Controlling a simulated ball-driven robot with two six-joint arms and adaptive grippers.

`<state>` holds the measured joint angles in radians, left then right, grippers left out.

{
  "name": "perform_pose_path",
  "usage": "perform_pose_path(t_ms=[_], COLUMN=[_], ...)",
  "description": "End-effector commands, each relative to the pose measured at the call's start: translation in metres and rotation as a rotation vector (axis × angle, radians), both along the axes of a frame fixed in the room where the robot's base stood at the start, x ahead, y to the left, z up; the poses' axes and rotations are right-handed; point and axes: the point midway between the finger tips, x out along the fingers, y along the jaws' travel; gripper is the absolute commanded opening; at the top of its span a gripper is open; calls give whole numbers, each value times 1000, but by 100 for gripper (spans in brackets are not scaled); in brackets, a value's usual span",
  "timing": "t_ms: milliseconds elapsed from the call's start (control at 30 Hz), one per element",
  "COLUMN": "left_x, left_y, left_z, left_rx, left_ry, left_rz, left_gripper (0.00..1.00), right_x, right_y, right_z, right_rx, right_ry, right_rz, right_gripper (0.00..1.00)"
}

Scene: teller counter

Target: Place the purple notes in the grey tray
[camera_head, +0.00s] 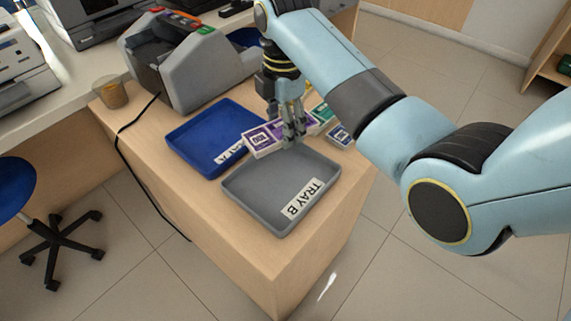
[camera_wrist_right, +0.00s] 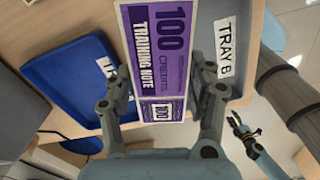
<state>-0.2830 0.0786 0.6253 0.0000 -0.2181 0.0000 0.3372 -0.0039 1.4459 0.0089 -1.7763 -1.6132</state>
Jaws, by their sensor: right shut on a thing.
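The purple notes (camera_head: 263,138) are a bundle printed "100 credits training note". My right gripper (camera_head: 293,136) is shut on them near the back edge of the grey tray; the wrist view shows the purple notes (camera_wrist_right: 160,60) between the two fingers (camera_wrist_right: 160,103). The grey tray (camera_head: 262,204), labelled TRAY B, lies empty on the wooden counter. It also shows in the wrist view (camera_wrist_right: 207,33), partly behind the notes. Whether the notes touch the tray is unclear. What looks like my left gripper (camera_wrist_right: 238,125) shows small in the wrist view, its fingers unclear.
The blue tray (camera_head: 195,133), labelled TRAY A, lies left of the grey tray. Green notes (camera_head: 322,115) and blue notes (camera_head: 341,134) lie right of my gripper. A grey counting machine (camera_head: 190,65) and a cup (camera_head: 110,92) stand behind. The counter's front edge is close.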

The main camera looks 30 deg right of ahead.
Motion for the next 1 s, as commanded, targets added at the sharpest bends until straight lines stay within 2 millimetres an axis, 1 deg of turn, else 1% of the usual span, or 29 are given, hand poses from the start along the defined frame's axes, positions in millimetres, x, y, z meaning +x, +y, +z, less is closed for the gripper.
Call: perform_pose_path(t_ms=[33, 100, 200, 300, 367, 467, 700, 800, 900, 1000], left_x=[-9, -18, -24, -24, -23, -22, -10, -9, -9, -10], left_y=[0, 0, 0, 0, 0, 0, 0, 0, 0, 0], left_z=[14, 23, 31, 36, 37, 42, 59, 63, 65, 66], left_rx=[-1, 0, 0, 0, 0, 0, -1, -1, -1, 0], left_ry=[13, 26, 34, 34, 33, 31, 11, 10, 11, 12], left_rz=[1, 1, 1, 1, 1, 1, 1, 1, 1, 0], left_gripper=[40, 40, 40, 40, 40, 40, 40, 40, 40, 40], right_x=[15, 32, 48, 57, 58, 47, -12, -33, -47, -53], right_y=[11, 23, 37, 45, 48, 48, 39, 36, 34, 33], right_z=[15, 23, 31, 35, 35, 28, -6, -19, -29, -33], right_rx=[3, 1, -5, -8, -10, -11, -11, -11, -11, -11], right_ry=[-1, -3, -6, -6, -4, -2, -1, -3, -4, -5], right_rz=[50, 123, 208, 264, 282, 294, 291, 291, 291, 291], right_gripper=[16, 16, 16, 16, 16, 16, 16, 16, 16, 16])
